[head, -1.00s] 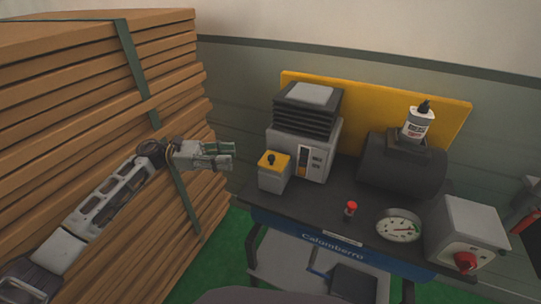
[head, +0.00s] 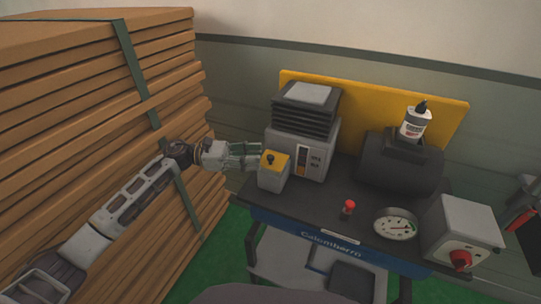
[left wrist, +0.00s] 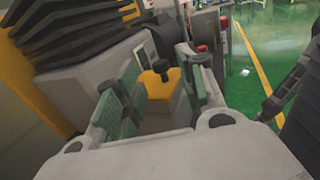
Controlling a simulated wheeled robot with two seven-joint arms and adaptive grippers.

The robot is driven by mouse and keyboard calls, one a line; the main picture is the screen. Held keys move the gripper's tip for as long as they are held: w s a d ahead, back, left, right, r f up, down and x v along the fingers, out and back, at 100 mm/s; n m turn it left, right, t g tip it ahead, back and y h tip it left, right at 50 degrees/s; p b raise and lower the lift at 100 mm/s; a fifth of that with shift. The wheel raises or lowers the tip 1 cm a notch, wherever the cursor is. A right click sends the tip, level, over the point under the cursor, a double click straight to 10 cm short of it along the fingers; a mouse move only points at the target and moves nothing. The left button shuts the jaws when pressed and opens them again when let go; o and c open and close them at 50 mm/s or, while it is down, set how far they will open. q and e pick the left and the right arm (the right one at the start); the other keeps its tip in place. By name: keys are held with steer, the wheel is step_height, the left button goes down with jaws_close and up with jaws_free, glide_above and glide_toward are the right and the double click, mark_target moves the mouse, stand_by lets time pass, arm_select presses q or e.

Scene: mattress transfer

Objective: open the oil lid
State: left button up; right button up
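A small grey box with a yellow lid (head: 274,160) and a black knob stands at the left end of the dark bench, in front of a grey machine. My left gripper (head: 252,155) is beside the box on its left, fingers pointing right at it. In the left wrist view, the two green-padded fingers (left wrist: 165,92) are spread apart, with the yellow lid (left wrist: 158,77) showing between and beyond them. The gripper holds nothing; I cannot tell whether a finger touches the box. A grey and red shape at the right edge of the head view is cut off; I cannot tell whether it is my right gripper.
The grey machine (head: 302,145) with black bellows stands right behind the box. A white bottle (head: 413,125) sits on a black cylinder (head: 400,177). A red button (head: 349,205), a dial (head: 396,224) and a switch box (head: 463,225) stand to the right. Stacked boards (head: 90,130) fill the left.

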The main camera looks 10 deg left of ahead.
mark_target(271, 156)
arm_select(q)
steer(key=shift+w+d+p, duration=0.15)
steer(key=shift+d, duration=1.2)
steer(key=shift+w+d+p, duration=0.1)
steer(key=shift+d+p, duration=0.05)
steer(key=shift+d, duration=1.2)
jaws_close()
